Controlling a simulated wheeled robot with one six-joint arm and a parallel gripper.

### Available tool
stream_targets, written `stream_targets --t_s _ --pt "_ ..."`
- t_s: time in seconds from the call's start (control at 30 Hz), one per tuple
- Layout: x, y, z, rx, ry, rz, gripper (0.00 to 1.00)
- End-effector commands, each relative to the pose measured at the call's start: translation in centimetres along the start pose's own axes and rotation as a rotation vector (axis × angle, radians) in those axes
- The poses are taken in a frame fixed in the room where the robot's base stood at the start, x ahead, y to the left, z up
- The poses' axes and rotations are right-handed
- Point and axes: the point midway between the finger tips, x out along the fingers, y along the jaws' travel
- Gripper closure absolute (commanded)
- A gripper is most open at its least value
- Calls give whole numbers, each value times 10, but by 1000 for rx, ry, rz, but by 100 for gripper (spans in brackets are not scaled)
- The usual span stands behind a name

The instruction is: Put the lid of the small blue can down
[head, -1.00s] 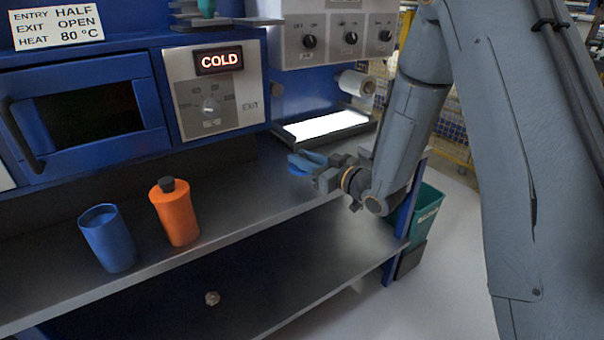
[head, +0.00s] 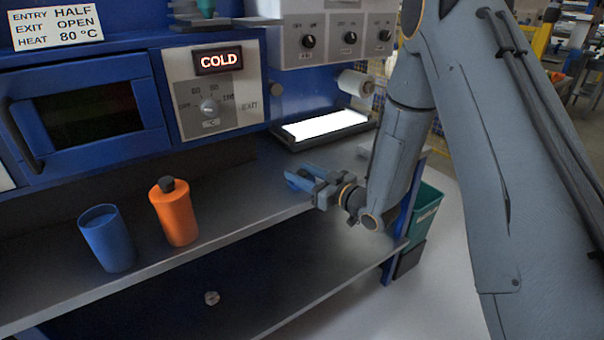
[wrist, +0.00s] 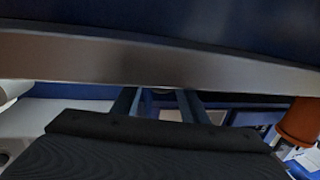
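The small blue can (head: 108,240) stands upright on the steel shelf at the left in the head view. My gripper (head: 306,180) is at the shelf's right part, right of the orange bottle and low near the shelf surface. A small blue piece, which looks like the lid (head: 293,182), is between its fingers. In the wrist view the two fingers (wrist: 158,103) stand some way apart, with a dark shape between them. I cannot tell whether the lid touches the shelf.
An orange bottle (head: 175,213) with a black cap stands beside the can. A bright, lit tray (head: 372,127) lies behind my gripper. The steel shelf (head: 245,208) is bare between bottle and gripper. A blue oven (head: 85,115) and control panels line the back.

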Motion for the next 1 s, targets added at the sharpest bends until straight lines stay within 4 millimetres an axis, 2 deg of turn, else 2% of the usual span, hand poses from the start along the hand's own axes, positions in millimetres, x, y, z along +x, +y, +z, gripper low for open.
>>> stream_targets --t_s 0.37,0.57,0.8,1.0 --pt "-1 0 -4 0 0 0 59" --pt "-31 1 -3 1 0 3 59" --pt "-81 2 -2 1 -1 5 59" --pt "-110 2 -2 0 0 3 59"
